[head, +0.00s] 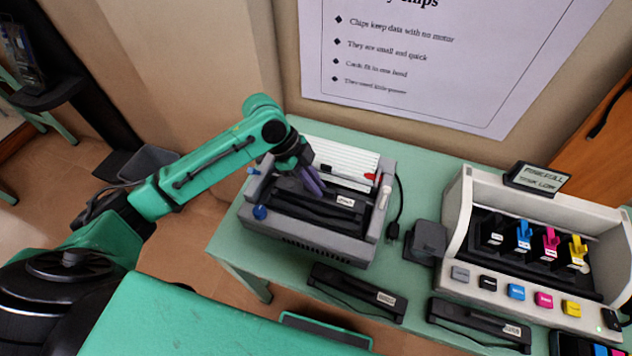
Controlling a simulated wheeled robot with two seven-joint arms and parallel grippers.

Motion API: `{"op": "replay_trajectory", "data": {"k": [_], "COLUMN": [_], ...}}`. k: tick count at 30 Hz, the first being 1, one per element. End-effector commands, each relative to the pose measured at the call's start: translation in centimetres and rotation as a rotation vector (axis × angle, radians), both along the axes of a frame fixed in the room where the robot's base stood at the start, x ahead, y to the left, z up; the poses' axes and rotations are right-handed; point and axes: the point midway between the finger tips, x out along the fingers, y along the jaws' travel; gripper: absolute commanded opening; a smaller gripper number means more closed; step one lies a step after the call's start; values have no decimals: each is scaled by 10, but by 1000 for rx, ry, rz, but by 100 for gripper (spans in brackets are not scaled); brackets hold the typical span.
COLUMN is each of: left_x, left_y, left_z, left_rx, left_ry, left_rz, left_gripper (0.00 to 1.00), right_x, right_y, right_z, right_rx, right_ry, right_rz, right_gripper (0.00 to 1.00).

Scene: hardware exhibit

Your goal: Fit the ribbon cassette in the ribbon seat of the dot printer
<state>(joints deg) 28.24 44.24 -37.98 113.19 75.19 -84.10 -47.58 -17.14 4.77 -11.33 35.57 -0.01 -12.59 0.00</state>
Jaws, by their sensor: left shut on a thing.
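The dot printer (310,248) is a grey box with a white ribbed top on the green table, at centre. A black ribbon cassette (330,205) with a white label lies over the printer's dark front opening, where the ribbon seat is. My left gripper (316,190) comes in from the upper left, its purple fingers pointing down at the cassette's back edge. It is shut on the cassette. The fingers and the shadow hide part of it, and I cannot tell whether it sits fully down in the seat. My right gripper is out of view.
Two more black cassettes (357,292) (478,325) lie along the table's front. A dark grey block (427,241) stands right of the printer. An ink printer (545,270) with coloured cartridges stands at right. A poster (440,60) hangs on the wall behind.

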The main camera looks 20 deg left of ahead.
Motion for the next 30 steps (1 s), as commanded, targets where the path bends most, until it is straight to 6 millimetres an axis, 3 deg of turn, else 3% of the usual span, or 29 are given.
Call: {"op": "replay_trajectory", "data": {"k": [10, 13, 23, 26, 30], "left_x": [0, 0, 0, 1, 2], "left_y": [0, 0, 0, 0, 18], "left_z": [-8, -8, -6, 6, 32], "left_rx": [0, 1, 0, 0, 4], "left_ry": [0, 0, 0, -3, -7], "left_rz": [0, 0, 0, -1, 3], "left_gripper": [0, 42, 42, 42, 42], "right_x": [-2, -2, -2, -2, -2], "right_y": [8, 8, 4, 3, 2], "right_z": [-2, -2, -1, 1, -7], "right_rx": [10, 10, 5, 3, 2], "right_ry": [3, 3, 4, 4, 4], "right_rz": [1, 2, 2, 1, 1], "right_gripper": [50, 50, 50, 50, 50]}}
